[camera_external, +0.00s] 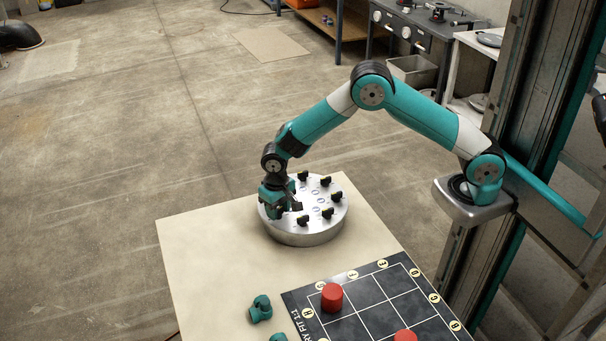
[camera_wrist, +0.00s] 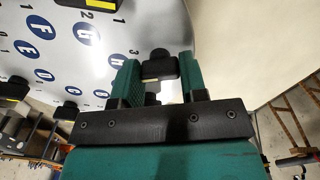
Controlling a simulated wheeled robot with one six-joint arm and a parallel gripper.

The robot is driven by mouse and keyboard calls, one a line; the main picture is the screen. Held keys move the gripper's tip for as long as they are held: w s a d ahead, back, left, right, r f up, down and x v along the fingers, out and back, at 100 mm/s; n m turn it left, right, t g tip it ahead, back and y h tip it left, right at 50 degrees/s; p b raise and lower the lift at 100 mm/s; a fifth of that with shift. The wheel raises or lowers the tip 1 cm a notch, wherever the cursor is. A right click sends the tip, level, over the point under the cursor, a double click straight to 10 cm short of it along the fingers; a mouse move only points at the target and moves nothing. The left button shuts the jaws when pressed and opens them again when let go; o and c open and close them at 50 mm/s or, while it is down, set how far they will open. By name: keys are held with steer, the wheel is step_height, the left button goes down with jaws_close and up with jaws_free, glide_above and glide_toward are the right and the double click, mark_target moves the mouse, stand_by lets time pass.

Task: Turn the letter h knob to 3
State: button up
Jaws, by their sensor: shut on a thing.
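A round silver plate (camera_external: 300,235) on the table carries several black knobs with yellow marks, one of them at its right side (camera_external: 327,213). In the wrist view the plate's face (camera_wrist: 70,50) shows blue letter discs, with E and F readable and small digits 1, 2, 3 near a knob at the top. My gripper (camera_external: 283,205) points down over the plate's left edge. Its green fingers (camera_wrist: 160,88) are shut on a black knob (camera_wrist: 158,66) at the plate's rim. The letter disc nearest this knob (camera_wrist: 117,59) is partly hidden by a finger and I cannot read it surely.
The pale table (camera_external: 200,250) is bare left of the plate.

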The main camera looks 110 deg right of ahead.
steer(key=shift+w+r+m, duration=0.1)
steer(key=shift+m, duration=2.1)
steer(key=o, duration=0.9)
step_height(320, 180, up, 17)
steer(key=shift+r+b, duration=0.15)
steer(key=shift+b, duration=0.8)
